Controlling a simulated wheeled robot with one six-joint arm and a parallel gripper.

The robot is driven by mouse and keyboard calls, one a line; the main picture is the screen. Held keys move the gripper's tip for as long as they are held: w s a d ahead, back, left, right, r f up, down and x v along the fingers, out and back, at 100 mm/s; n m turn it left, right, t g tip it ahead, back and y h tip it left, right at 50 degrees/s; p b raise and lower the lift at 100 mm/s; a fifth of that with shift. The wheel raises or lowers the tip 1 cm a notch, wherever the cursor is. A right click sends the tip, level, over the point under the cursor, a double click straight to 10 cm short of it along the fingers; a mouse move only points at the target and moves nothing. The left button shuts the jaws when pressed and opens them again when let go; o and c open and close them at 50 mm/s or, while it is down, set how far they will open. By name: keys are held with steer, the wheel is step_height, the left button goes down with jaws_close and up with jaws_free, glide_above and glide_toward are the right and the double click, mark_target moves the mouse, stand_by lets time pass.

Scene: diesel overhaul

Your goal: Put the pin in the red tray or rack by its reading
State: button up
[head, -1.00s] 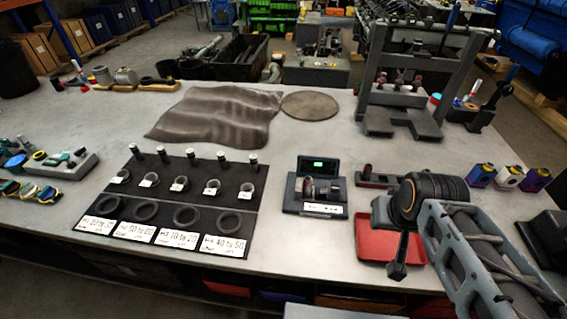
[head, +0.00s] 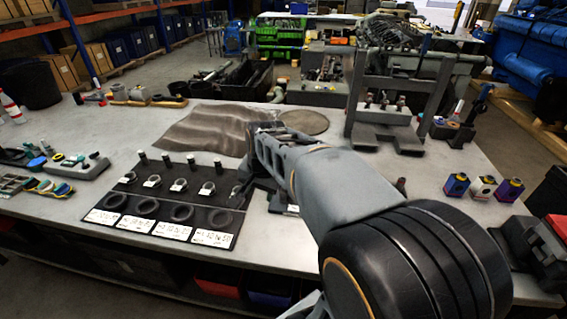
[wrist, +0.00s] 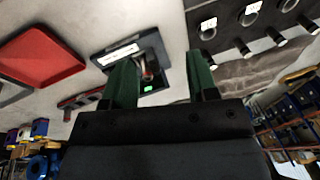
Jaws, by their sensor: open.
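My gripper (wrist: 160,68) is open in the wrist view, with its two green fingers apart and nothing held between them. The dark measuring stand (wrist: 108,52) with a small lit green display (wrist: 147,89) lies beyond the fingers. A small reddish and metallic part (wrist: 148,68) sits on it, partly hidden by the left finger; I cannot tell whether it is the pin. The red tray (wrist: 38,58) is at the left and looks empty. The black rack (head: 150,201) with rings, labels and several upright pins stands left of my arm in the head view. The display's reading is too small to read.
A crumpled dark mat (head: 205,130) lies behind the rack. A grey press frame (head: 400,100) stands at the back right. Several small coloured bottles (head: 483,187) are at the right edge. Tools (head: 60,165) lie at the left. The table between the tools and rack is bare.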

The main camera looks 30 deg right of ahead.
steer(key=w+d+f+m, duration=0.1)
steer(key=w+d+m, duration=0.2)
steer(key=d+m, duration=0.2)
steer(key=w+d+f+m+y, duration=0.1)
steer(key=w+d+f+m, duration=0.1)
steer(key=d+m, duration=0.3)
steer(key=w+d+f+m+g+p, duration=0.1)
steer(key=w+d+f+m, duration=0.1)
steer(key=w+d+m, duration=0.2)
steer(key=shift+d+f+m+y, duration=0.2)
steer(key=shift+d+m+y, duration=0.1)
steer(key=shift+d+m, duration=1.05)
steer(key=shift+d+f, duration=0.4)
steer(key=b+x, duration=0.5)
steer(key=shift+s+d+f, duration=0.3)
steer(key=shift+s, duration=0.05)
steer(key=shift+s+b+x, duration=0.2)
steer(key=shift+b+x, duration=0.45)
steer(key=shift+x, duration=0.75)
steer(key=shift+d+f, duration=0.1)
steer(key=shift+d, duration=0.1)
steer(key=shift+c, duration=0.5)
steer(key=c, duration=0.8)
